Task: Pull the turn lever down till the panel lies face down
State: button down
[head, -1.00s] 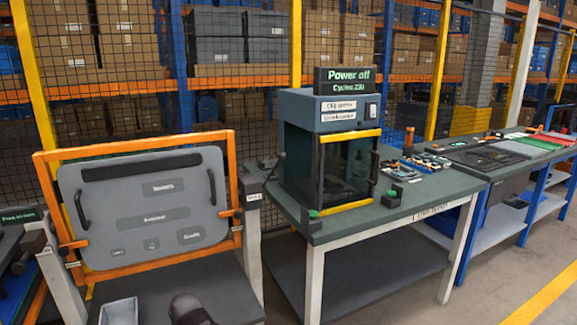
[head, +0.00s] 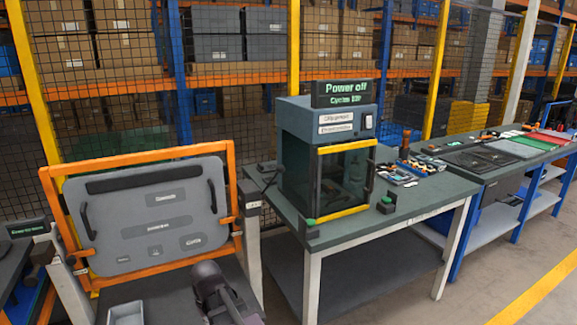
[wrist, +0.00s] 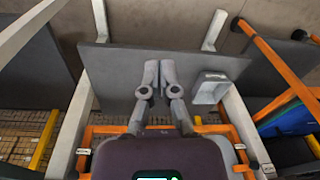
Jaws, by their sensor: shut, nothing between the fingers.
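The panel (head: 150,214) is a grey plate with rounded corners, tilted back in an orange frame (head: 150,156) at the left of the head view. Its labelled face is towards me. Two dark handles stand at its left (head: 86,221) and right (head: 212,196) edges, and orange fittings sit at both sides of the frame. I cannot tell which part is the turn lever. My gripper (head: 213,272) is low in front of the panel's lower right, apart from it. In the wrist view its fingers (wrist: 160,72) are together and empty above a grey surface.
A small grey bin (head: 126,313) lies on the dark shelf below the panel; it also shows in the wrist view (wrist: 210,88). A green-topped bench (head: 400,215) with a glass-fronted cabinet (head: 342,180) stands to the right. Open floor lies at the lower right.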

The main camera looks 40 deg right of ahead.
jog(key=w+d+r+m+t+p, duration=0.1)
jog(key=w+d+r+p, duration=0.3)
jog(key=d+r+p, duration=0.6)
jog(key=w+d+r+m+t+p, duration=0.1)
jog(key=w+d+r+p, duration=0.3)
jog(key=d+r+p, duration=0.55)
jog(key=d+r+m+t+p, duration=0.1)
jog(key=d+r+t+p, duration=0.1)
jog(key=d+r+p, duration=1.7)
notch_tip(320, 180, up, 4)
jog(key=shift+d+f+t, duration=0.25)
jog(key=shift+d+t, duration=0.15)
jog(key=shift+d, duration=0.1)
jog(key=shift+f, duration=0.1)
jog(key=s+f+b+x, duration=0.1)
jog(key=s+b+x, duration=0.1)
jog(key=b+x, duration=1)
jog(key=shift+a+f+b, duration=0.35)
jog(key=shift+s, duration=0.1)
dwell(0.8)
